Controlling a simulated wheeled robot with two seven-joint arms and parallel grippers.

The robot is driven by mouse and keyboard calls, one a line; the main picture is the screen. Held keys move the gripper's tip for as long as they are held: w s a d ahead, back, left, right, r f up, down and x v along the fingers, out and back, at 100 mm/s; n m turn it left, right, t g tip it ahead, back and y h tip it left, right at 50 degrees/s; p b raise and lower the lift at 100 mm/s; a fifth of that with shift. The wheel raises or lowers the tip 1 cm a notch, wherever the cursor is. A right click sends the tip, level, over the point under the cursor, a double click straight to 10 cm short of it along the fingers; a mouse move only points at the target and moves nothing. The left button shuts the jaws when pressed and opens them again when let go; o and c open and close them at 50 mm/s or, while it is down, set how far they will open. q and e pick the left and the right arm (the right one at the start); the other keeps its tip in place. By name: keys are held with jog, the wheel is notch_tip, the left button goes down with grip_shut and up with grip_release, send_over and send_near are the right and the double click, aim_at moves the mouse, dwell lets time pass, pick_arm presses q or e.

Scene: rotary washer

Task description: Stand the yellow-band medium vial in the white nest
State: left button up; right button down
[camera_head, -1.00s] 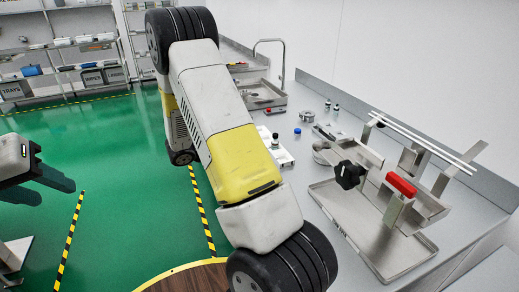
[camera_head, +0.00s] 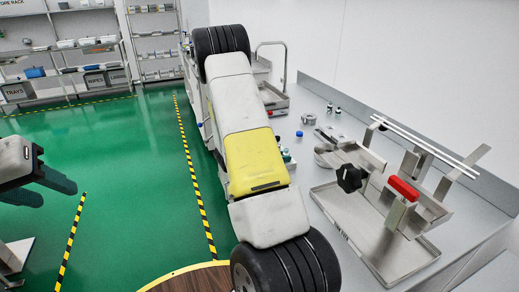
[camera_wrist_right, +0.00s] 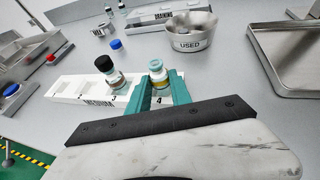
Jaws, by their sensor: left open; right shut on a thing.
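The yellow-band medium vial (camera_wrist_right: 158,77) has a pale cap and stands upright at the number 4 end of a white rack (camera_wrist_right: 66,87) lettered MEDIUM. My right gripper (camera_wrist_right: 160,88) is shut on it, one teal finger on each side. I cannot tell whether its base is seated or slightly raised. In the head view my right arm hides the vial and most of the rack; only a bit of teal fingertip (camera_head: 287,156) shows. My left gripper (camera_head: 45,187) is open and empty over the green floor at far left. I cannot make out a separate white nest.
A black-capped vial (camera_wrist_right: 108,72) stands beside the held one. The USED bowl (camera_wrist_right: 192,34) and metal tray (camera_wrist_right: 262,65) lie beyond to the right. A washer with a red handle (camera_head: 403,188) stands on the bench.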

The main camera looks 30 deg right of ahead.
jog(key=shift+f, duration=0.2)
jog(key=c, duration=1.2)
grip_release()
jog(key=shift+o, duration=0.2)
jog(key=shift+r, duration=0.1)
